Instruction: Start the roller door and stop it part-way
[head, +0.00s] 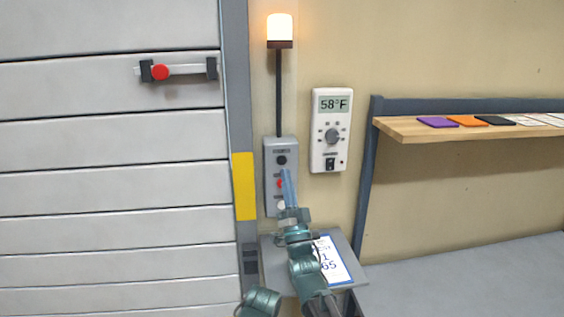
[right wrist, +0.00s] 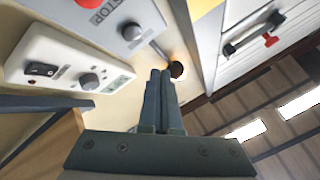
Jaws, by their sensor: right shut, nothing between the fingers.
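The roller door (head: 110,185) with pale grey slats fills the left of the head view; its bottom edge is out of view. The grey control box (head: 270,190) on the wall has a dark top button (head: 281,160), a red button (head: 281,184) and a pale lower button. The right wrist view shows the red button (right wrist: 87,3) marked STOP and a grey button (right wrist: 132,31). My right gripper (head: 287,172) is shut and empty in front of the box, its tips overlapping the red button's right side; contact cannot be told. The tips (right wrist: 160,72) also show in the wrist view. My left gripper is out of view.
An orange beacon (head: 280,27) glows on a pole above the box. A white thermostat (head: 330,130) reading 58°F hangs to the right. A wooden shelf (head: 400,128) holds coloured cards. A grey stand with a sheet (head: 335,260) lies below. The door carries a red-knobbed latch (head: 180,70).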

